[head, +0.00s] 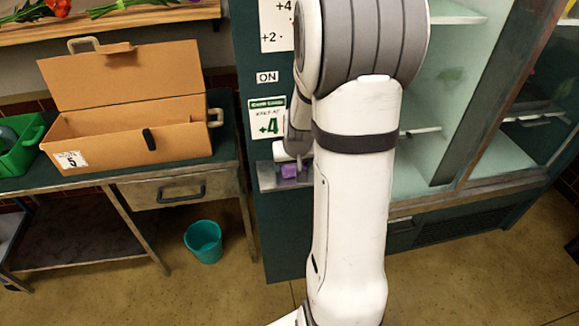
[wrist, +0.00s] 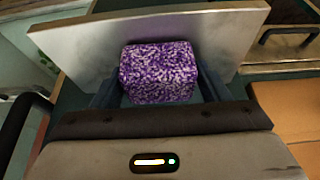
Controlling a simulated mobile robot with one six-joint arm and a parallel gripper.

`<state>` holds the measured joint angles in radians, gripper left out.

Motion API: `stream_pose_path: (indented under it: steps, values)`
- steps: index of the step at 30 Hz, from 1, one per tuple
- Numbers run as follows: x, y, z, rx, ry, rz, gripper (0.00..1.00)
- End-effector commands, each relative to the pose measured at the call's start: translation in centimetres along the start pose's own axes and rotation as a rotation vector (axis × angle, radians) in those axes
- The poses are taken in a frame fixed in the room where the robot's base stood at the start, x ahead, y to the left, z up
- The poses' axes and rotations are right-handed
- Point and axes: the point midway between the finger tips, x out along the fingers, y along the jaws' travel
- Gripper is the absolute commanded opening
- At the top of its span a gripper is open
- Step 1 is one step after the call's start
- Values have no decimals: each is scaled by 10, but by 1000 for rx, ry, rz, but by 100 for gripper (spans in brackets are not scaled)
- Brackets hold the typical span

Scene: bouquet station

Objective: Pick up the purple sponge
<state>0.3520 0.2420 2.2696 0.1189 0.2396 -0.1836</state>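The purple speckled sponge (wrist: 158,72) sits between the two fingers of my gripper (wrist: 158,88) in the wrist view. One finger is on each side, close to the sponge. I cannot tell whether they press on it or stand just apart. In the head view the purple sponge (head: 289,170) shows small at a ledge (head: 267,178) on the dark green cabinet front. My arm stands in front there and hides part of the ledge and most of my gripper.
A pale metal plate (wrist: 225,35) stands behind the sponge in the wrist view. A tan open box (head: 125,115) and a green tray (head: 18,150) are on the table at left. A teal bucket (head: 204,241) stands on the floor. A glass cabinet (head: 470,90) is at right.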

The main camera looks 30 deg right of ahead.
Motion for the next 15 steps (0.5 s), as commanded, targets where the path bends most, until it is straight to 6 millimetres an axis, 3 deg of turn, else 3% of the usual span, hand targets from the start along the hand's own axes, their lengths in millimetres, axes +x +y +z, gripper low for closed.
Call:
stream_pose_path:
  steps: [10, 15]
  values:
    - [0, 0, 0, 1, 0, 0, 40]
    - [0, 1, 0, 1, 0, 0, 39]
